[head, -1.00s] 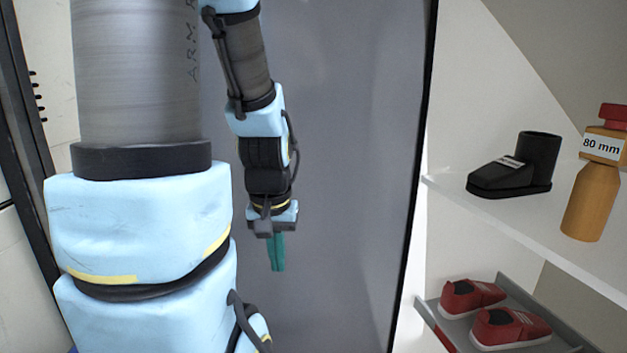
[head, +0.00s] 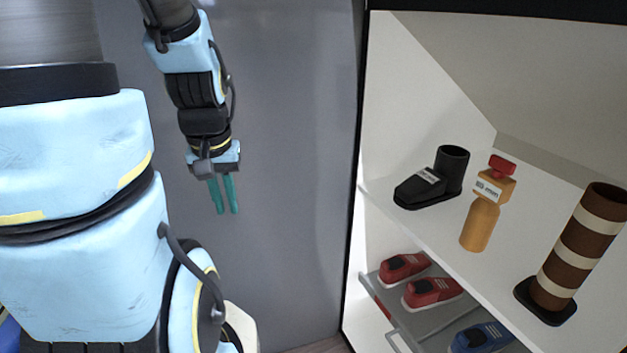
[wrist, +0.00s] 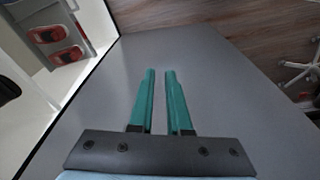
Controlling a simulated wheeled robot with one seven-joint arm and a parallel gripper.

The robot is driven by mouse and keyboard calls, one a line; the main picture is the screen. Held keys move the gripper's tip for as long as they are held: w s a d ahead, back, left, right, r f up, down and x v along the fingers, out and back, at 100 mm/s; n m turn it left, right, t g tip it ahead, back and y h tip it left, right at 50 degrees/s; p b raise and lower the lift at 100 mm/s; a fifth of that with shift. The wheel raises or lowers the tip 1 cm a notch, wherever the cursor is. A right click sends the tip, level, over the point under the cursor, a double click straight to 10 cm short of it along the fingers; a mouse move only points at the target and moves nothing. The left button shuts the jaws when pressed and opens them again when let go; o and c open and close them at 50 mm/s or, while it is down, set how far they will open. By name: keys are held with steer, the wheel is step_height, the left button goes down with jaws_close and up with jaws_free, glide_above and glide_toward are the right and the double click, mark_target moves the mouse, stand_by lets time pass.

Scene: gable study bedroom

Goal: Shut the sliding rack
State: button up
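The sliding rack (head: 433,316) is a grey tray low in the white cabinet, in the right part of the head view. Red shoes (head: 432,291) and a blue shoe (head: 481,337) sit on it. A bar-like handle shows at its front edge. In the wrist view the rack (wrist: 54,46) is at the upper left with the red shoes. How far it is pulled out I cannot tell. My gripper (head: 225,197) is left of the cabinet opening, in front of a grey panel, pointing down. Its two teal fingers (wrist: 159,103) are apart with nothing between them.
A white shelf (head: 385,197) above the rack holds a black boot (head: 437,178), an orange bottle with a red cap (head: 482,215) and a brown striped cylinder (head: 577,255) on a dark base. The grey panel (head: 290,150) stands upright left of the opening.

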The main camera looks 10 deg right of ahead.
steer(key=o, duration=0.3)
steer(key=shift+f, duration=0.25)
steer(key=shift+o, duration=0.8)
steer(key=s+d+f+n+g+h+b, duration=0.1)
steer(key=d+f+n+b, duration=0.3)
steer(key=f+b, duration=0.5)
step_height(320, 180, down, 3)
steer(key=shift+f+n+g, duration=0.2)
steer(key=shift+n+g, duration=0.3)
steer(key=shift+g, duration=0.4)
steer(key=n+g+h+b, duration=0.7)
steer(key=n+h+b, duration=0.6)
steer(key=n+b, duration=1.75)
glide_toward(398, 352)
steer(key=shift+s+d+f+m+b, duration=0.45)
steer(key=shift+s+d+b, duration=0.35)
steer(key=shift+d+b, duration=0.6)
steer(key=shift+s+d+f+m+b, duration=0.2)
steer(key=shift+s+d+m+b, duration=0.45)
steer(key=shift+d+b, duration=0.75)
steer(key=shift+s+d+f+m+b, duration=0.35)
steer(key=shift+s+d+b, duration=0.7)
steer(key=shift+d, duration=0.6)
jaws_close()
